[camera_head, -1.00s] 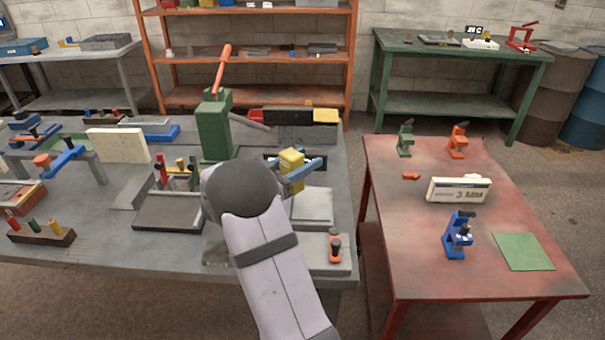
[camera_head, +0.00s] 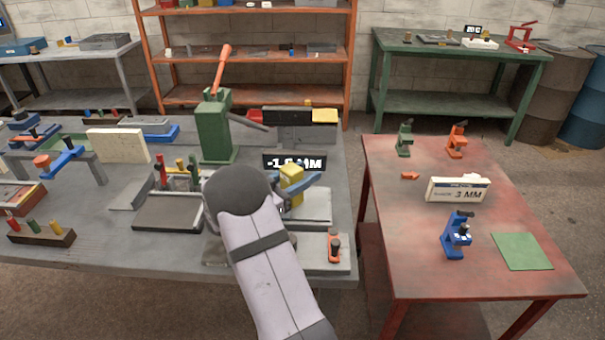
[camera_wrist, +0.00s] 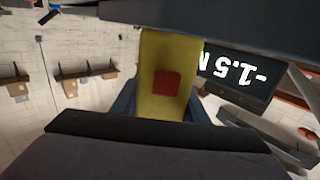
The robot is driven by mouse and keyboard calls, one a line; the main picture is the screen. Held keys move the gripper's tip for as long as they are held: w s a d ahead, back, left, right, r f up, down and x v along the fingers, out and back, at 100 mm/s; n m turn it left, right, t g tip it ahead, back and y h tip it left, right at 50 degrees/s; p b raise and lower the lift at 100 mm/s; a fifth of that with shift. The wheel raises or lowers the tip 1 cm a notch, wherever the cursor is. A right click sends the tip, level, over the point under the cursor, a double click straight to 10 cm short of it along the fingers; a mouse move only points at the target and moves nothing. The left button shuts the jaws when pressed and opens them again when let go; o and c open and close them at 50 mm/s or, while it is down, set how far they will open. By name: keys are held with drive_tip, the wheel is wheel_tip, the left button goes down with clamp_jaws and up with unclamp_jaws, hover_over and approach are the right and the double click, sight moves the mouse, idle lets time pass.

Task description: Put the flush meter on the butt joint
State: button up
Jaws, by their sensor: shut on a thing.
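My gripper (camera_head: 291,190) is shut on a yellow block with a red square on its face, which I take for the flush meter (camera_head: 290,177). The block also shows between the jaws in the wrist view (camera_wrist: 160,50). Beside it a black display (camera_head: 294,163) reads about -1.5 MM; it shows upside down in the wrist view (camera_wrist: 238,75). Below and right of the gripper lies a pale grey plate (camera_head: 317,206), perhaps part of the butt joint. My arm hides the plate's left part, and I cannot see the seam or whether the meter touches it.
A green lever press (camera_head: 215,130) stands behind my arm on the left. A grey tray (camera_head: 168,214) lies left of my arm. An orange-handled clamp (camera_head: 334,245) stands at the bench's front right. The red table (camera_head: 400,240) at right holds small tools and a white sign.

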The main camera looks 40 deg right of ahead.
sight(285, 183)
drive_tip(key=o, duration=1.1)
drive_tip(key=shift+o, duration=0.2)
drive_tip(key=shift+r, duration=0.2)
drive_tip(key=shift+a+f, duration=0.15)
drive_tip(key=shift+a, duration=0.2)
drive_tip(key=a+b, duration=0.2)
drive_tip(key=a, duration=0.9)
drive_tip(key=shift+a, duration=0.2)
